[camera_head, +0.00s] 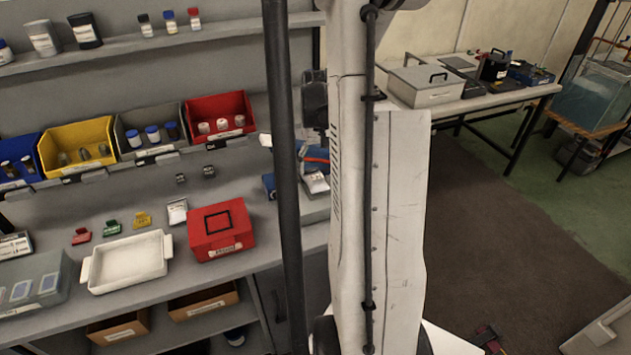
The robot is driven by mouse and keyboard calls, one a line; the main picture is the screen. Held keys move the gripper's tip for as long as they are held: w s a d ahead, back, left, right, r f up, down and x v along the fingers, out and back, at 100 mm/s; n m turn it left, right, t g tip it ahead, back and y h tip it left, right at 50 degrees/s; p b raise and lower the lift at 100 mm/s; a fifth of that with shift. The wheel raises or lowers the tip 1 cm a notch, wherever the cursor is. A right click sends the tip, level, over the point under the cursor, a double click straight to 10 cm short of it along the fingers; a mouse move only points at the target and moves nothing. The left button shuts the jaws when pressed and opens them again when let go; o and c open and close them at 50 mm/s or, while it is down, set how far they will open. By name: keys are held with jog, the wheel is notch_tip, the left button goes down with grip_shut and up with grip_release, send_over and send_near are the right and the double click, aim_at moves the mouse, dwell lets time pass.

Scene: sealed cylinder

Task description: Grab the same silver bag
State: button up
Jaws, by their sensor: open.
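A silver-grey bag (42,38) with a pale label stands upright on the upper shelf at the far left. A black bag (84,30) stands right beside it. A small pale, flat item (177,212) lies on the bench left of the red box; I cannot tell whether it is a bag. My gripper cannot be made out in this view; my own white arm and column fill the middle and hide part of the bench.
Blue, yellow, grey and red bins (220,119) line the bench's back. A white tray (127,262) and red box (219,230) stand in front. Small bottles (169,22) share the upper shelf. A side table (475,100) holds a grey case. The floor at right is mostly open.

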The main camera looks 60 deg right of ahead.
aim_at(317, 179)
jog(key=shift+w+a+f+p, duration=0.1)
jog(key=shift+f+p, duration=0.4)
jog(key=shift+f, duration=3)
jog(key=c, duration=1.4)
jog(key=shift+o, duration=0.2)
jog(key=shift+r, duration=0.1)
